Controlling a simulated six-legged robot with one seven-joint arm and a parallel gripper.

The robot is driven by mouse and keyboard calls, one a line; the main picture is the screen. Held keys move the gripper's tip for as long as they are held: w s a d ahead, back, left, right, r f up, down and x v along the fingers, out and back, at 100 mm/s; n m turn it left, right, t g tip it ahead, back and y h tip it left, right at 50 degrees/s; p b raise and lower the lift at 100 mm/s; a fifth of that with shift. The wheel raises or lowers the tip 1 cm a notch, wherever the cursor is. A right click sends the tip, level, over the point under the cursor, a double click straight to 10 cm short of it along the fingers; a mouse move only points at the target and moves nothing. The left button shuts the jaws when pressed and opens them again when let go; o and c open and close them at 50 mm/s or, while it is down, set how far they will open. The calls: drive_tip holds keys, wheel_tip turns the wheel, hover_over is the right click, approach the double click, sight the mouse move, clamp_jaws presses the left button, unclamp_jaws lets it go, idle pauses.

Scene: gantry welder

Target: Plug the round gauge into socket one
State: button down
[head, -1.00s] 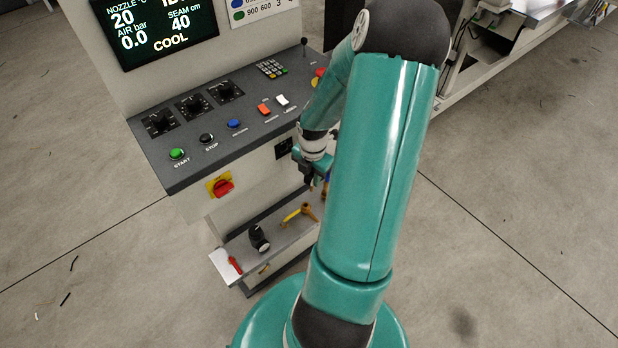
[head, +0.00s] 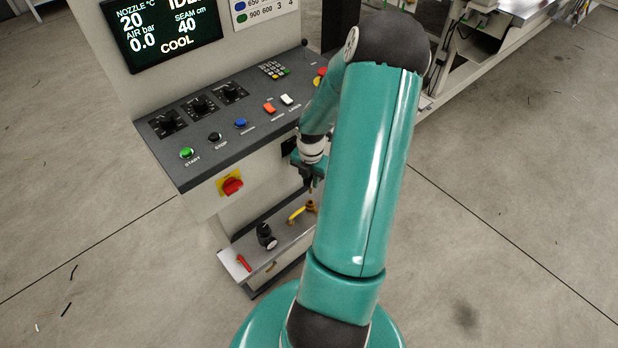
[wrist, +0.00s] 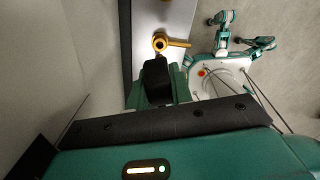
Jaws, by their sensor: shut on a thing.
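My gripper (head: 309,178) is shut and hangs above the lower shelf, in front of the console. In the wrist view a dark, blocky thing (wrist: 156,80) sits between the teal fingers. It appears to be the round gauge seen edge-on; its dial face is hidden. In the head view a small brass-coloured bit (head: 311,190) shows just under the fingers. A small dark plate (head: 289,146) on the console front, beside my arm, may carry sockets; its marks are too small to read, so I cannot tell which is socket one.
On the shelf (head: 283,238) lie a brass fitting with a yellow lever (head: 301,212), a black fitting (head: 265,236) and a red-handled piece (head: 243,262). A red rotary switch (head: 232,186) sticks out of the console front. The sloping control panel (head: 208,125) overhangs the shelf.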

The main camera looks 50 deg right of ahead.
sight(311, 192)
drive_tip(key=shift+f, duration=2.2)
drive_tip(key=shift+f, duration=1.95)
drive_tip(key=c, duration=1.2)
unclamp_jaws()
drive_tip(key=shift+o, duration=0.2)
wheel_tip(311, 192, up, 14)
drive_tip(key=shift+f, duration=0.1)
